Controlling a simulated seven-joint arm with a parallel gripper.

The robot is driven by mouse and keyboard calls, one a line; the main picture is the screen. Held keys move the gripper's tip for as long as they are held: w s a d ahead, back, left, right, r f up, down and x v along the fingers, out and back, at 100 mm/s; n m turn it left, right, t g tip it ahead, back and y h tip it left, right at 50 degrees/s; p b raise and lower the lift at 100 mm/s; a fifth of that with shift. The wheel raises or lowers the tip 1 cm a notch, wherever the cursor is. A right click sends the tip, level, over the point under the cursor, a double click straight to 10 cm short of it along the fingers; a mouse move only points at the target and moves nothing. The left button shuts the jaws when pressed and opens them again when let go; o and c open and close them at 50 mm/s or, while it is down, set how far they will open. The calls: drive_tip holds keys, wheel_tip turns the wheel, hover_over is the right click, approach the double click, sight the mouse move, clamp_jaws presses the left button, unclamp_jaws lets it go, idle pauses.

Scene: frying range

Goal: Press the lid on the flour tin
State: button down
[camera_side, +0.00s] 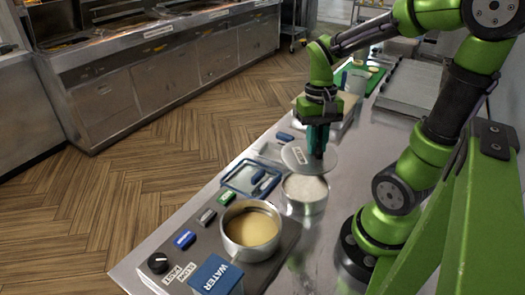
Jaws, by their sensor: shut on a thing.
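The flour tin (305,206) is a round metal tin on the steel counter, open at the top with pale flour (304,188) showing inside. My gripper (317,151) is shut on the lid (299,157), a flat round grey disc with a small label. The gripper points down and holds the lid above the tin, toward its far side. A gap shows between the lid and the tin's rim. The lid's handle is hidden between the teal fingers.
A metal pot of tan batter (250,229) stands near the tin. A blue WATER box (216,275) is at the front. A blue-rimmed tray (252,178) and several coloured blocks, including a green one (226,197), lie left of the tin. Bare counter (337,210) shows right of it.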

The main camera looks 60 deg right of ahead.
drive_tip(key=n, duration=0.1)
drive_tip(key=f+n, duration=0.1)
drive_tip(key=shift+w+d+f+n, duration=0.1)
drive_tip(key=shift+w+n, duration=0.05)
drive_tip(key=shift+n, duration=0.25)
drive_tip(key=shift+f+n, duration=0.4)
drive_tip(key=shift+n, duration=0.1)
drive_tip(key=shift+f, duration=3)
drive_tip(key=shift+f, duration=0.15)
drive_tip(key=c, duration=0.5)
unclamp_jaws()
drive_tip(key=shift+c, duration=0.2)
drive_tip(key=shift+r, duration=3.55)
